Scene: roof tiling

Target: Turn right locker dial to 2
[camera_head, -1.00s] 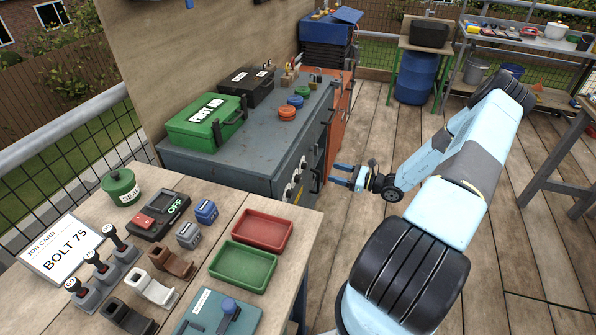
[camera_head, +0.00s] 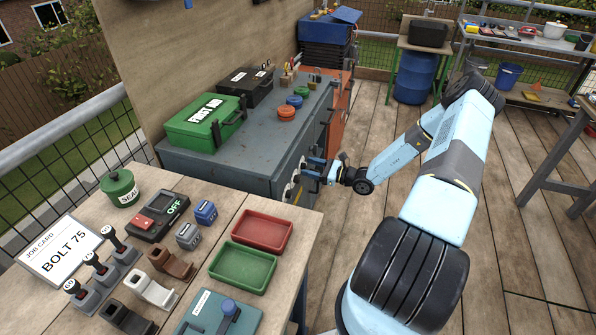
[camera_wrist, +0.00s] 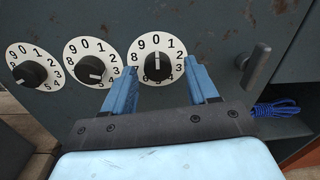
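In the wrist view three white numbered dials with black knobs sit in a row on the grey locker front (camera_wrist: 200,20): the left dial (camera_wrist: 22,51), the middle dial (camera_wrist: 79,50) and the right dial (camera_wrist: 158,40). My gripper (camera_wrist: 160,75) is open, its two blue fingers on either side of the right dial's black knob (camera_wrist: 155,68). Whether the fingers touch the knob cannot be told. The right knob's white mark points up, near the 0. In the head view my gripper (camera_head: 312,168) is at the locker front, and the dials are partly hidden.
A handle (camera_wrist: 257,62) sticks out of the locker right of the dials. An open shelf below it holds a blue rope (camera_wrist: 276,108). In the head view the wooden workbench (camera_head: 225,205) stands close in front, with clear deck to the right.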

